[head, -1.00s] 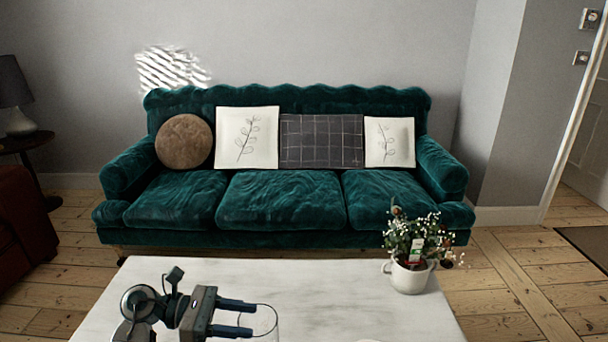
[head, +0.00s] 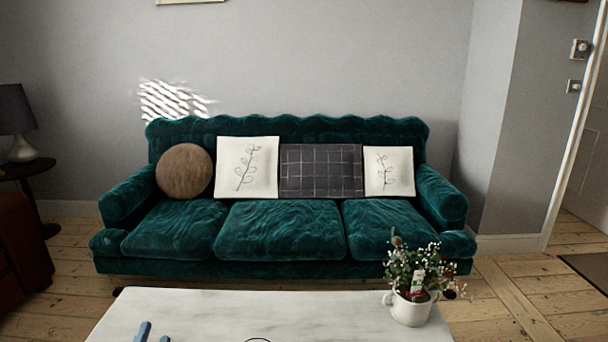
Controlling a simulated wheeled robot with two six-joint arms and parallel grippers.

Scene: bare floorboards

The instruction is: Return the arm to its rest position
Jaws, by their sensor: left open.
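The rest of the left arm is below the picture. My right gripper is not in view.
A thin dark rim (head: 258,340), seemingly of a glass, just shows at the bottom edge, right of the fingertips. A white pot with a flowering plant (head: 411,311) stands at the table's right. A green sofa (head: 280,232) stands behind the table.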

